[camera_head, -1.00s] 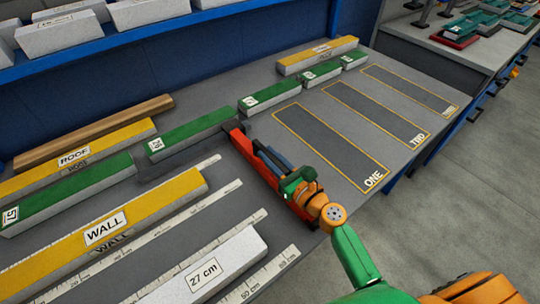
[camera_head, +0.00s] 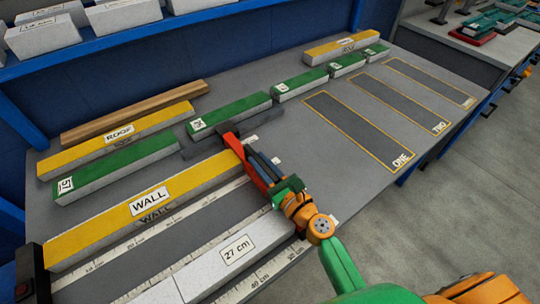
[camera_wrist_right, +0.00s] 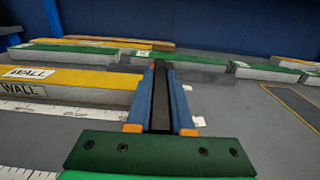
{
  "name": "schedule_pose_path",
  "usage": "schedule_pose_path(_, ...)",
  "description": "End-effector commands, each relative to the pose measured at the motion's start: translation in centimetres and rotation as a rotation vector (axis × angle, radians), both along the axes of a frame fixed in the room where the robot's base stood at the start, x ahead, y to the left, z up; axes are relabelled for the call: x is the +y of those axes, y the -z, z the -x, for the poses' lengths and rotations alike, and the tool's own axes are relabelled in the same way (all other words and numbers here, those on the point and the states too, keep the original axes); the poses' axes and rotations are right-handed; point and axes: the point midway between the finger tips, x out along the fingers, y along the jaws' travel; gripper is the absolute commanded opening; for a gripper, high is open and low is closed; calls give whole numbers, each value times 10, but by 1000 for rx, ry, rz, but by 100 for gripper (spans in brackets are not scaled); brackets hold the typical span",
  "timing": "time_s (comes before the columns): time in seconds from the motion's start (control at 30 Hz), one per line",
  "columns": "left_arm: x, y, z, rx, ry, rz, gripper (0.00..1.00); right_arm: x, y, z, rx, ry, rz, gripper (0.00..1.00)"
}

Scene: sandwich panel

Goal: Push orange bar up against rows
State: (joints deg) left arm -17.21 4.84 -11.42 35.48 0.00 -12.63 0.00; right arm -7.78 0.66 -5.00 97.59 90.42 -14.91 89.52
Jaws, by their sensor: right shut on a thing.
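The orange-red bar (camera_head: 239,150) lies crosswise at the right end of the ruler rows in the head view. My right gripper (camera_head: 262,166) is over it, shut on its dark middle part, which shows between the blue fingers in the wrist view (camera_wrist_right: 163,95). The yellow-topped WALL block (camera_head: 150,203) ends at or very close to the bar; I cannot tell contact for sure. The white 27 cm block (camera_head: 262,232) lies in the front row, its right end near my gripper, which partly hides the bar. My left gripper is not in view.
Behind the rows lie green-topped blocks (camera_head: 120,165), the ROOF block (camera_head: 115,135) and a wooden bar (camera_head: 135,112). A dark strip (camera_head: 205,146) lies on the table behind the bar. A dark stop (camera_head: 30,272) stands at the left. The outlined areas at right are empty.

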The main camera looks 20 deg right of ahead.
Motion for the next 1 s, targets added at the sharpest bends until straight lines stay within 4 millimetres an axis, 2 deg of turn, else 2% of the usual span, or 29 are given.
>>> schedule_pose_path(0.2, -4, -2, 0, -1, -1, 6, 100, 19, -1, 7, -2, 0, -3, 0)
schedule_pose_path(0.6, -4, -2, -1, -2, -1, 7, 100, 23, 0, 8, 0, -1, -2, 0)
schedule_pose_path(0.63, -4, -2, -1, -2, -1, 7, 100, 23, 0, 8, 0, -1, -3, 23)
schedule_pose_path(0.73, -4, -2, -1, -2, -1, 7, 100, 23, 0, 8, 0, -1, -2, 50)
schedule_pose_path(1.0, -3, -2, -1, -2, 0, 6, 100, 22, -1, 8, -2, 0, -2, 50)
